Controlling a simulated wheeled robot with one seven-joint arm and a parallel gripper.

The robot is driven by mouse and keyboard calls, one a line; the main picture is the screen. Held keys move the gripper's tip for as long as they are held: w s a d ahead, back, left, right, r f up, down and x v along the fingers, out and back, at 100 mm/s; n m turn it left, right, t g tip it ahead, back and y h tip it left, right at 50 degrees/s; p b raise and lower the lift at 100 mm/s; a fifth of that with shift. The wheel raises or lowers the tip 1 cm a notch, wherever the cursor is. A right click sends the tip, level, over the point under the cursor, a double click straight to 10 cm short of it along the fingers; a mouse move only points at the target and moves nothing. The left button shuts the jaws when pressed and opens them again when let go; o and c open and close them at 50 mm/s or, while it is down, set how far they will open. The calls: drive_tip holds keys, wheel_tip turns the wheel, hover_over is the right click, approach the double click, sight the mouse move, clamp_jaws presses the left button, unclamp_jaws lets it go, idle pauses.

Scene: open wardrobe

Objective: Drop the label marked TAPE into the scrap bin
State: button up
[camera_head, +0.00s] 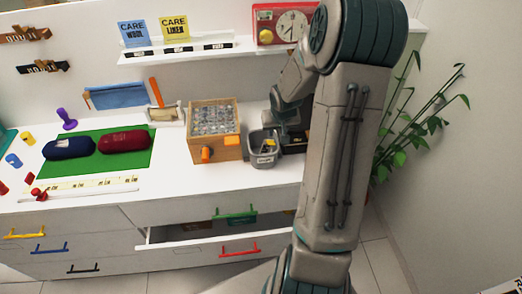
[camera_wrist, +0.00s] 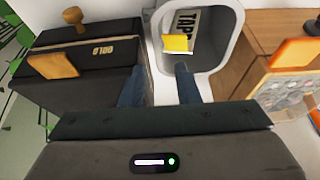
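The grey scrap bin (camera_head: 263,159) stands on the white top beside a wooden box. In the wrist view its rim (camera_wrist: 238,30) is at the upper right of centre. A label with the letters TAP showing (camera_wrist: 186,24) lies inside the bin, partly covered by a yellow piece (camera_wrist: 176,43). My gripper (camera_wrist: 160,84) has its two fingers apart with nothing between them. One finger is at the bin's near rim, the other beside the black box; whether they touch is unclear. In the head view my arm hides most of the gripper.
A black box marked GOLD (camera_wrist: 85,65) stands close to the bin, with a wooden knob on top. The wooden box (camera_head: 215,120) with clear pieces and an orange handle is on the bin's other side. An open drawer (camera_head: 200,234) juts out below. A plant (camera_head: 420,125) stands at right.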

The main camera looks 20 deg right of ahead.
drive_tip(key=v, duration=1.4)
drive_tip(key=shift+f, duration=0.1)
drive_tip(key=s+a+r+n+y+b, duration=0.1)
drive_tip(key=s+a+r+n+b, duration=0.1)
drive_tip(key=s+a, duration=1.4)
drive_tip(key=s+n+b, duration=0.1)
drive_tip(key=s, duration=0.1)
drive_tip(key=shift+s+a+r, duration=0.25)
drive_tip(key=shift+s+r, duration=0.05)
drive_tip(key=shift+r, duration=0.1)
drive_tip(key=shift+a, duration=0.15)
idle(0.3)
